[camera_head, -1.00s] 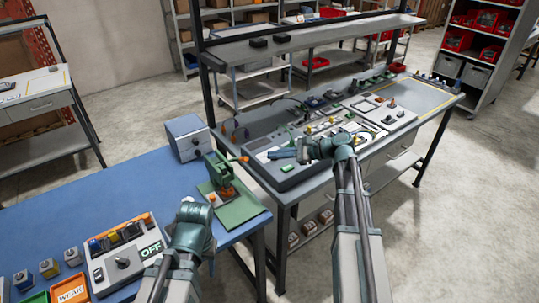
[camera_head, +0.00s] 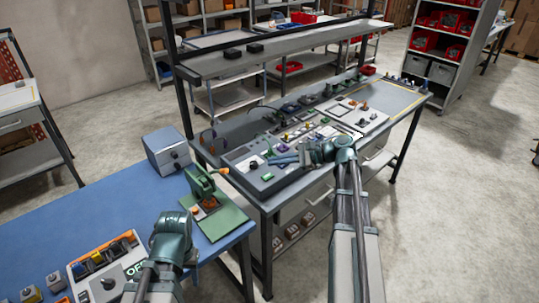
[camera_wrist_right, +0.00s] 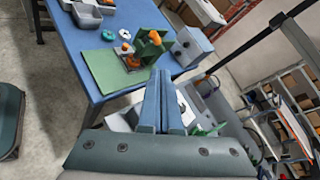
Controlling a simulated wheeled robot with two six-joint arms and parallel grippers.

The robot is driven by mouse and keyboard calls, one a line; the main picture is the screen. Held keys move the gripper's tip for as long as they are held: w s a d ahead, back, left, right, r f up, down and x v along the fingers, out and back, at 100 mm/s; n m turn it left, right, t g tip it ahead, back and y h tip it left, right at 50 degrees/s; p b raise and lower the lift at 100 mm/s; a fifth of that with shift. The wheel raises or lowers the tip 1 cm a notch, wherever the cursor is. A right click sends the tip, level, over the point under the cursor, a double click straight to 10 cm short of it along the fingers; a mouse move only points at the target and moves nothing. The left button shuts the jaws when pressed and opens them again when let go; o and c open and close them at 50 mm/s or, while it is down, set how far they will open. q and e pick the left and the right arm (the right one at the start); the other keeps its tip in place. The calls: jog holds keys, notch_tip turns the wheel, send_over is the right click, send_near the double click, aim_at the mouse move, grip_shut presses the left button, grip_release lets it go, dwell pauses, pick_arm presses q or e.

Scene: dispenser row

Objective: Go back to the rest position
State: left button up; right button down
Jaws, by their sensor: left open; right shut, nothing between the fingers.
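My right gripper (camera_head: 285,161) is over the grey bench, above the control panel's front part. Its two blue-grey fingers are together with nothing between them; they also fill the middle of the right wrist view (camera_wrist_right: 160,95). My left gripper (camera_head: 172,235) is above the blue table's right part, between the OFF switch box and the green press. Its wrist housing shows, but its fingertips are hidden behind it. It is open.
The blue table (camera_head: 90,205) holds a green lever press (camera_head: 202,180), a grey box (camera_head: 167,152) and a switch box marked OFF (camera_head: 108,284). The grey bench (camera_head: 398,98) carries panels with several knobs. An overhead shelf (camera_head: 280,47) spans it. Floor (camera_head: 470,210) is open at right.

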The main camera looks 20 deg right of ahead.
jog(key=s+a+f+n+g+h, duration=0.25)
jog(key=s+a+f+n, duration=0.25)
jog(key=a, duration=0.4)
jog(key=s+a+f+n+g+h, duration=0.2)
jog(key=s+a+f+n+g, duration=0.25)
jog(key=a, duration=0.45)
jog(key=s+a+f+n+h, duration=0.2)
jog(key=s+n+h, duration=0.2)
jog(key=s+n, duration=0.2)
jog(key=s+a+f+n+h, duration=0.2)
jog(key=s+a+n+h, duration=0.1)
jog(key=s+n, duration=0.3)
jog(key=shift+f+n+g+h, duration=0.3)
jog(key=shift+f+n+h, duration=0.05)
jog(key=shift+h, duration=0.5)
pick_arm(q)
jog(key=shift+s, duration=0.1)
pick_arm(e)
jog(key=shift+d, duration=0.1)
